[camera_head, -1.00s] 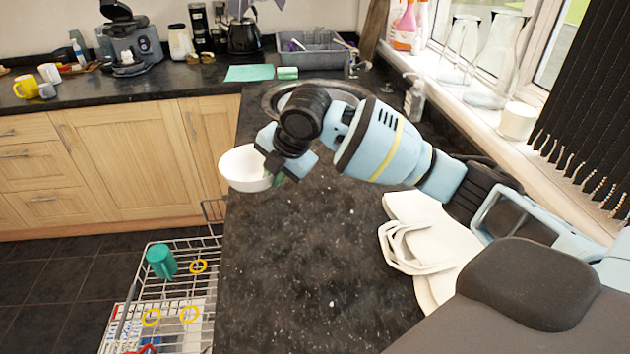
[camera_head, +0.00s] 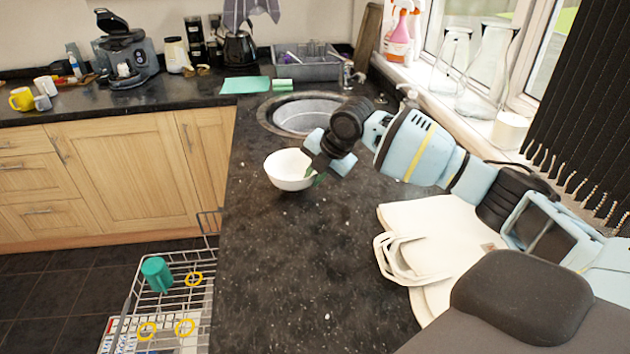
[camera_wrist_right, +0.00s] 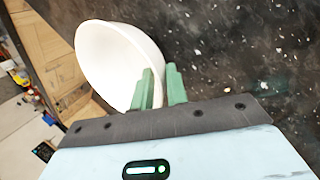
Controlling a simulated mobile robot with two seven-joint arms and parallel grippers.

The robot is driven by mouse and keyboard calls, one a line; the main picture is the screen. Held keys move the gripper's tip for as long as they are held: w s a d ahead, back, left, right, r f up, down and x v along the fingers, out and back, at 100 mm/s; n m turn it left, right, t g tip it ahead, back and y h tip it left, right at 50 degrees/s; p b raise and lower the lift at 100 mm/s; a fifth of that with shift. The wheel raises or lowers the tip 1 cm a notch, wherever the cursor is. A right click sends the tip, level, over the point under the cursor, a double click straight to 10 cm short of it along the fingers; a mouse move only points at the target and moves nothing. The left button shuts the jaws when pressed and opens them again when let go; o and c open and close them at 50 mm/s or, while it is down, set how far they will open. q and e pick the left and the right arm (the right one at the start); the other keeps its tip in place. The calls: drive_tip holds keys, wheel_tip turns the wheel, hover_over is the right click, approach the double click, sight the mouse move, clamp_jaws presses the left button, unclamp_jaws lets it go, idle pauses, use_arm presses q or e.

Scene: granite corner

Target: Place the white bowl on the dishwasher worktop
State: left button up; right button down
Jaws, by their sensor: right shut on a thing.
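The white bowl (camera_head: 290,169) is over the dark speckled worktop (camera_head: 290,270), upright, beside the sink. My right gripper (camera_head: 317,174) is shut on the bowl's right rim. In the right wrist view, the green fingers (camera_wrist_right: 159,88) pinch the wall of the bowl (camera_wrist_right: 112,58). Whether the bowl's base touches the worktop or hangs just above it, I cannot tell. My left gripper is not in view.
The round sink (camera_head: 300,115) lies behind the bowl. A cream bag (camera_head: 445,235) lies on the worktop at the right. An open dishwasher rack (camera_head: 180,305) with a teal cup (camera_head: 156,273) is at lower left. The worktop's front middle is clear.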

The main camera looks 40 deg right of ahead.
drive_tip(key=shift+f, duration=0.95)
drive_tip(key=c, duration=1.4)
unclamp_jaws()
drive_tip(key=shift+f, duration=0.15)
drive_tip(key=p+v, duration=0.1)
drive_tip(key=v, duration=1.1)
